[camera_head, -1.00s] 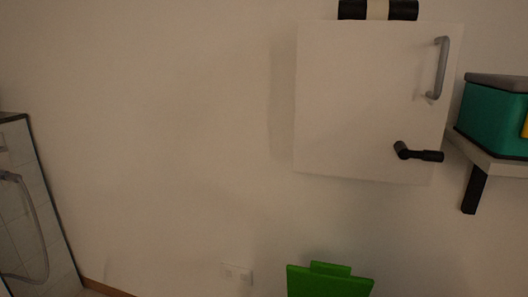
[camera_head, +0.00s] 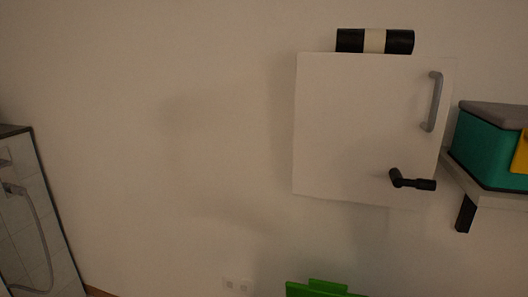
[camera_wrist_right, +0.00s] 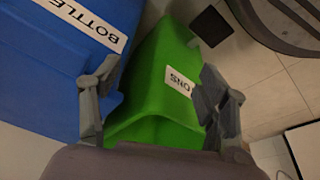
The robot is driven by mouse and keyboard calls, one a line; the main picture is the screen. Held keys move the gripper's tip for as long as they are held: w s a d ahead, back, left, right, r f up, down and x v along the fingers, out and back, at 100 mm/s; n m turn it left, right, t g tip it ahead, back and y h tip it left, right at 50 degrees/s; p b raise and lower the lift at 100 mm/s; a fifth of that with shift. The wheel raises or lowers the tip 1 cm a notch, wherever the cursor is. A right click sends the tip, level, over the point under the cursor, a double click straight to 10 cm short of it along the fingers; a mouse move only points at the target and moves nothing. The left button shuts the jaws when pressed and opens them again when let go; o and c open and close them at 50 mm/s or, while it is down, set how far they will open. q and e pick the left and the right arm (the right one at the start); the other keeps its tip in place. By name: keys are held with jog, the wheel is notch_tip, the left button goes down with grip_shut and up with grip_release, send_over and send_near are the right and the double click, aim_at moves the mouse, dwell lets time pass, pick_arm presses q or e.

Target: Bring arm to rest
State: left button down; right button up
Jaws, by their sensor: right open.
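My right gripper (camera_wrist_right: 160,115) shows in the right wrist view with its two grey fingers spread apart. A green bin (camera_wrist_right: 158,75) with a white label shows between and beyond the fingers, and no object is seen held. My left gripper is not in view. Neither arm shows in the head view.
In the head view a white wall cabinet (camera_head: 350,125) has a grey handle. A teal box (camera_head: 485,145) sits on a shelf at right. The green bin's top (camera_head: 320,289) shows at the bottom. A blue bin (camera_wrist_right: 50,80) stands left of the green bin in the wrist view.

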pick_arm(q)
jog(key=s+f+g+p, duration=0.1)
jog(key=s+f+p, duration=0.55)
jog(key=p, duration=0.65)
pick_arm(e)
jog(key=s+f+g, duration=0.1)
jog(key=s+f, duration=0.5)
jog(key=f, duration=0.1)
jog(key=s+d+f+g+p, duration=0.1)
jog(key=s+d+p, duration=0.2)
jog(key=s+p, duration=0.6)
jog(key=s, duration=0.4)
jog(key=shift+s+p, duration=0.35)
jog(key=shift+p, duration=0.05)
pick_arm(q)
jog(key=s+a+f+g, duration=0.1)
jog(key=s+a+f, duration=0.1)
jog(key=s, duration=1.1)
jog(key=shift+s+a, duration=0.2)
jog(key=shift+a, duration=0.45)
pick_arm(e)
jog(key=shift+s+d+f, duration=0.1)
jog(key=shift+s+f, duration=0.05)
jog(key=shift+f, duration=0.1)
jog(key=shift+c, duration=0.3)
